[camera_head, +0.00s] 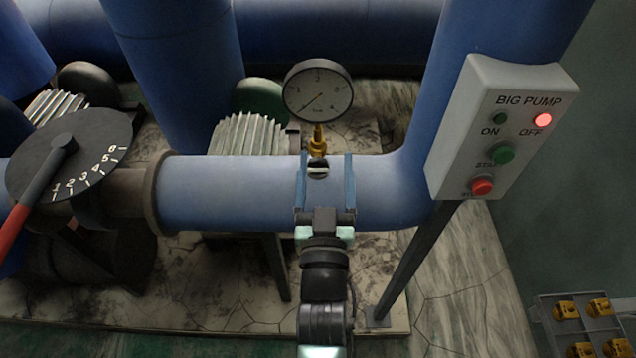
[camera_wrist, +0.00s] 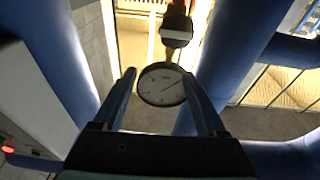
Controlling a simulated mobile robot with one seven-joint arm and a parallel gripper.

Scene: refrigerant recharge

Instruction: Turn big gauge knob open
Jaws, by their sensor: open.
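The big gauge (camera_head: 318,91) has a round white dial with a dark rim. It stands on a brass stem (camera_head: 318,140) above the blue pipe (camera_head: 230,190). A small dark and pale round part (camera_head: 318,169), which looks like the gauge knob, sits just below the stem. My gripper (camera_head: 325,160) is open in front of the pipe, with one blue finger on each side of this part in the picture. I cannot tell whether the fingers touch it.
A grey BIG PUMP box (camera_head: 500,130) with a lit red OFF lamp is on the right. A black numbered dial (camera_head: 85,165) with a red-handled lever (camera_head: 15,225) is on the left. A tray (camera_head: 540,315) with yellow parts lies at the lower right.

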